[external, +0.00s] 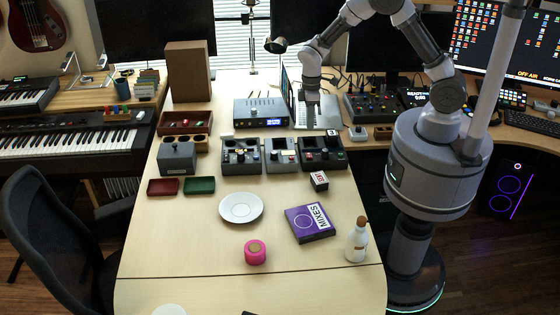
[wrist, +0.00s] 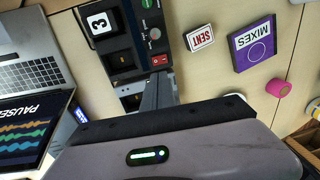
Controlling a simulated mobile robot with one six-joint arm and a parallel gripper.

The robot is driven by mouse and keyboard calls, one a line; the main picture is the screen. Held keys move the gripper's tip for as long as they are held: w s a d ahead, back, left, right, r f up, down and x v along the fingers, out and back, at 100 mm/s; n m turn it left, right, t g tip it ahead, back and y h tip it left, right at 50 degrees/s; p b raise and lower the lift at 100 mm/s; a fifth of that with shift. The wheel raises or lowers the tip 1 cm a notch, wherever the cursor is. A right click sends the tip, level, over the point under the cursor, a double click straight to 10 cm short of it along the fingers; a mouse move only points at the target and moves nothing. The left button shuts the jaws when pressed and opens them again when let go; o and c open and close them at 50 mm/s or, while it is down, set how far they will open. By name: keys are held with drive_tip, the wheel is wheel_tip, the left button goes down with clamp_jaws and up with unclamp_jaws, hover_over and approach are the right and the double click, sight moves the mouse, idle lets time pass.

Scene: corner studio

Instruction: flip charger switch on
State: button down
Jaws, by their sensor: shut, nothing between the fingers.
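I cannot tell for certain which is the charger. In the wrist view the unit marked 3 (wrist: 118,37) has a green button, a dial and a small red rocker switch (wrist: 159,60). My gripper (wrist: 157,80) is shut and empty, its fingertips appearing just below that red switch. The fingers partly hide the neighbouring unit (wrist: 129,88). In the external view my gripper (external: 311,101) hangs behind the units, over the laptop.
An open laptop (external: 326,116) stands behind the units, beside a silver-blue box (external: 260,112). In front lie a SENT block (external: 319,181), a white plate (external: 240,207), a purple MIXES box (external: 309,222), a pink roll (external: 255,252) and a white bottle (external: 356,243).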

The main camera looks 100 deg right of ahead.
sight(310, 157)
drive_tip(key=r, duration=0.3)
drive_tip(key=shift+d+r+p, duration=0.15)
drive_tip(key=shift+d+p, duration=0.1)
drive_tip(key=shift+p, duration=0.15)
drive_tip(key=a+f+b, duration=0.1)
drive_tip(key=f+b, duration=0.2)
drive_tip(key=f, duration=0.1)
drive_tip(key=a+f+b, duration=0.1)
drive_tip(key=f+b, duration=0.2)
drive_tip(key=f, duration=0.2)
drive_tip(key=a+f+b, duration=0.1)
drive_tip(key=f+b, duration=0.1)
drive_tip(key=f, duration=0.3)
drive_tip(key=shift+b, duration=0.4)
drive_tip(key=shift+a, duration=0.1)
